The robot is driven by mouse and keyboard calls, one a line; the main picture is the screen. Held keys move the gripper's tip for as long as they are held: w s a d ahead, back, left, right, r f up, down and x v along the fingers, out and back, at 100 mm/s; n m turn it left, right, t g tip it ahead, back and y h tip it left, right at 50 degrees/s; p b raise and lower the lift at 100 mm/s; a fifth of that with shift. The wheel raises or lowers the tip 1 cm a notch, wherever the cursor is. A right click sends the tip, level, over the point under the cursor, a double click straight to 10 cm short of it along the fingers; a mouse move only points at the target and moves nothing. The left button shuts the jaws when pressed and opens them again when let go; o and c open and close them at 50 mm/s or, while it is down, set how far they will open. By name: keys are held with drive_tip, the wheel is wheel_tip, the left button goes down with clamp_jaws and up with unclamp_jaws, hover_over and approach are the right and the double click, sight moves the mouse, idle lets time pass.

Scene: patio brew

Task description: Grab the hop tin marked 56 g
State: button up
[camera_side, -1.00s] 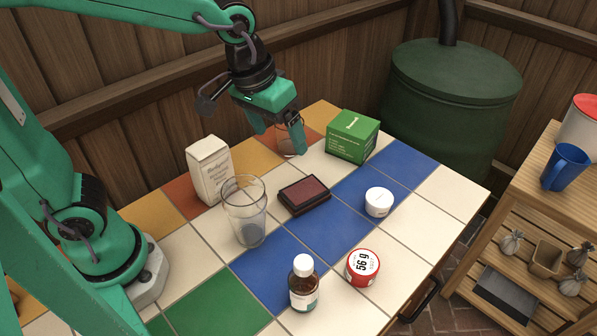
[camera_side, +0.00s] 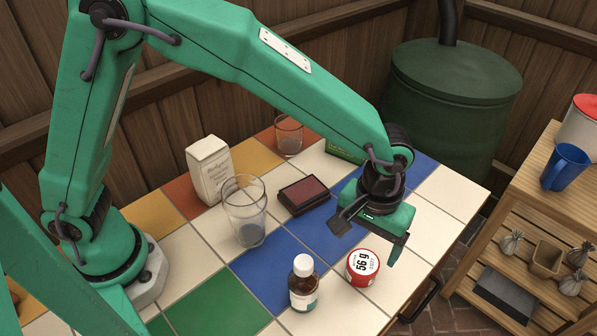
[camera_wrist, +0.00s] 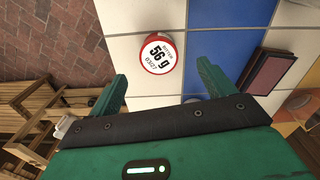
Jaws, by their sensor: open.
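The hop tin (camera_side: 362,266) is a small round tin with a red rim and a white lid marked 56 g. It stands upright on a white tile near the table's front right edge. In the wrist view the tin (camera_wrist: 158,53) shows from above, ahead of the fingers and between their lines. My gripper (camera_side: 375,243) is open and empty, above and just behind the tin, apart from it. In the wrist view my gripper's fingers (camera_wrist: 162,85) are spread wide with bare tile between them.
A brown bottle (camera_side: 303,285) with a white cap stands left of the tin. A tall glass (camera_side: 245,211), a dark red pad (camera_side: 304,195) and a cream carton (camera_side: 208,170) stand further back. A small glass (camera_side: 289,135) and a green box (camera_side: 343,151) are at the back.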

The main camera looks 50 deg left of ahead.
sight(364, 262)
drive_tip(key=shift+d+f, duration=0.15)
drive_tip(key=shift+f, duration=0.1)
drive_tip(key=shift+f, duration=1.2)
drive_tip(key=shift+f, duration=0.1)
drive_tip(key=shift+w+f, duration=0.2)
drive_tip(key=shift+f, duration=2.3)
drive_tip(key=shift+c, duration=0.2)
drive_tip(key=c, duration=1)
